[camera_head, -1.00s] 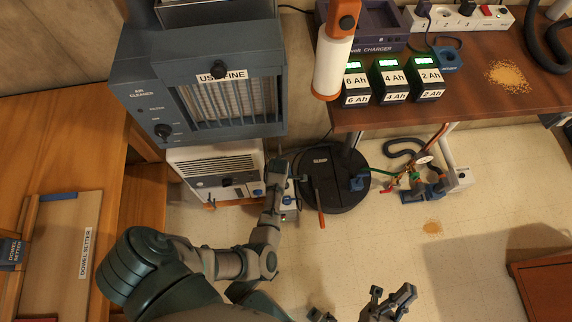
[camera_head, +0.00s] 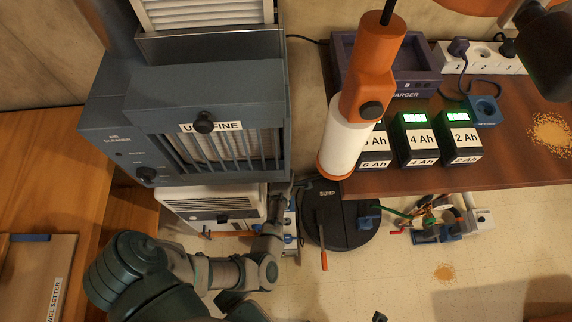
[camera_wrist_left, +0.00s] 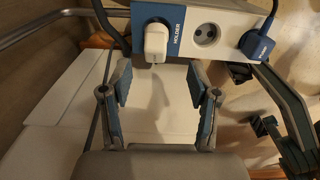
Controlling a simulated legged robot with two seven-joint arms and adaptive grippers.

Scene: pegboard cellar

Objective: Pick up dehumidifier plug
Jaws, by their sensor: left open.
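In the head view my left gripper (camera_head: 284,200) is small and partly hidden beside the white dehumidifier-like unit (camera_head: 215,207). Only a dark tip of my right gripper (camera_head: 379,317) shows at the bottom edge.
A blue-grey air cleaner (camera_head: 200,110) stands over the white unit. A black sump lid (camera_head: 340,225) is right of my left gripper. A brown bench (camera_head: 500,170) carries batteries (camera_head: 418,140), a charger (camera_head: 385,65) and a power strip (camera_head: 490,58).

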